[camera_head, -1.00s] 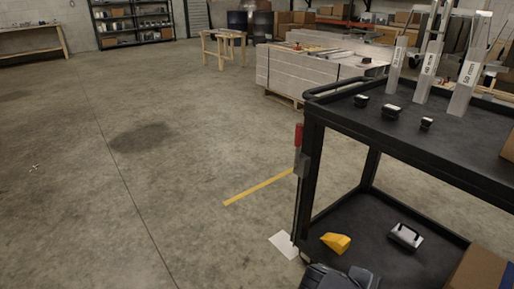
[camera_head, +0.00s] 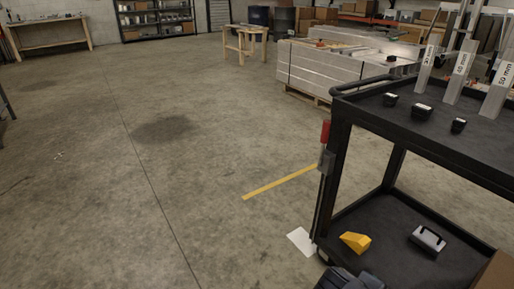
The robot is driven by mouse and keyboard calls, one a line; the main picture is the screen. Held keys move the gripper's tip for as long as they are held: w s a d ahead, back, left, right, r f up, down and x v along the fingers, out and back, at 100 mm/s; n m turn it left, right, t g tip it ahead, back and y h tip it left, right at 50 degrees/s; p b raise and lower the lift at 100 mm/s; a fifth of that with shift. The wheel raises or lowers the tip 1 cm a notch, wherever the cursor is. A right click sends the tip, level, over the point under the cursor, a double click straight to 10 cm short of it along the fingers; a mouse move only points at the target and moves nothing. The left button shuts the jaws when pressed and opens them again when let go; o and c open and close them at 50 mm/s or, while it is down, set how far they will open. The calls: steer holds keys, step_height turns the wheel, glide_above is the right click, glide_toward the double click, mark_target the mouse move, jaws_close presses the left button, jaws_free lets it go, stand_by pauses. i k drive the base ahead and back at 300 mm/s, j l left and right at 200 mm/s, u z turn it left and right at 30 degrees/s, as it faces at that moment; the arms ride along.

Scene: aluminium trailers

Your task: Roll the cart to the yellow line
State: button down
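The black two-shelf cart (camera_head: 341,150) stands at the right, partly cut off by the picture's edge. A red-tipped upright lever (camera_head: 325,131) is at its near left corner post. The yellow line (camera_head: 279,182) is a strip on the concrete floor just left of the cart. Its right end runs up to or behind the corner post. My gripper does not show clearly. A dark shape at the bottom edge, by the cart's lower corner, is too cut off to identify.
Metal pieces labelled in mm (camera_head: 461,70) and small black items stand on the top shelf. A yellow wedge (camera_head: 355,242) and a grey handled block (camera_head: 428,238) lie on the lower shelf. Stacked boards (camera_head: 330,68) and a wooden trestle (camera_head: 245,43) stand behind. The floor at left is clear.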

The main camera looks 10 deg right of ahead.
mark_target(483, 154)
steer(key=z, duration=1.85)
steer(key=k, duration=0.05)
